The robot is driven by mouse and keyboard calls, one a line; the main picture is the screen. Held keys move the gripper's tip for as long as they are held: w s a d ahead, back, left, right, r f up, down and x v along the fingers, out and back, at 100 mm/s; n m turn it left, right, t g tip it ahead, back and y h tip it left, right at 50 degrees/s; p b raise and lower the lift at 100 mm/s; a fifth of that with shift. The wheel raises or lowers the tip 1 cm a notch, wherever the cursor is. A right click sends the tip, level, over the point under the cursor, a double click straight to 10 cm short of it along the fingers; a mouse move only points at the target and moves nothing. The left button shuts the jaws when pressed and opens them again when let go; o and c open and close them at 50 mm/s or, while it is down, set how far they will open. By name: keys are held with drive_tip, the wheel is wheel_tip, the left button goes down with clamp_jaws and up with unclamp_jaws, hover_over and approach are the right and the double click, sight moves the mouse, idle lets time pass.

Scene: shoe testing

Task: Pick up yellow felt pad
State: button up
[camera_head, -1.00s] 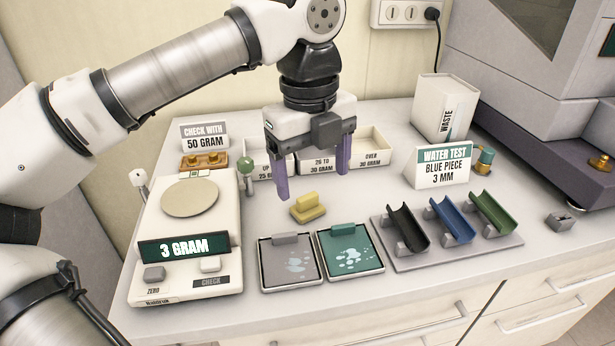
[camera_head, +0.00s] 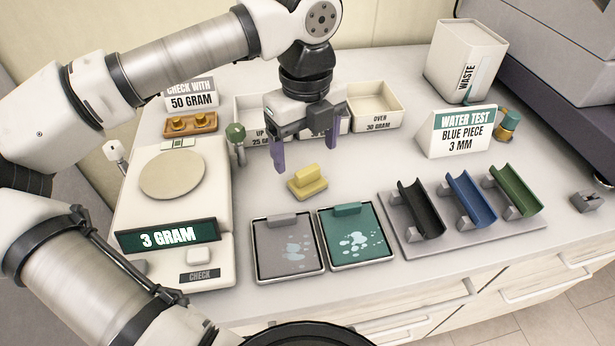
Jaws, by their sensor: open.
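The yellow felt pad (camera_head: 308,184) lies on the white counter, a flat block with a raised grip on top. It is just behind the grey and green trays. My gripper (camera_head: 304,156) has two purple fingers pointing down, spread apart, with nothing between them. It hangs above and behind the pad. The left finger ends close to the pad's left side in the picture; the exact height above the counter is hard to tell.
A grey tray (camera_head: 262,262) and a green tray (camera_head: 331,243) sit in front. A scale (camera_head: 130,208) reading 3 GRAM stands left. Sorting bins (camera_head: 378,124) stand behind the gripper. A rack (camera_head: 510,237) holds black, blue and green channels. A waste bin (camera_head: 450,60) is at back right.

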sight(308, 170)
drive_tip(key=f, duration=0.2)
drive_tip(key=s+f+p, duration=0.1)
drive_tip(key=f, duration=0.1)
drive_tip(key=shift+d+f, duration=0.1)
drive_tip(key=shift+f, duration=0.7)
drive_tip(key=c, duration=1.1)
wheel_tip(308, 170, up, 10)
drive_tip(key=shift+b, duration=0.45)
drive_tip(key=shift+c, duration=0.2)
drive_tip(key=o, duration=0.4)
drive_tip(key=shift+c, duration=1.3)
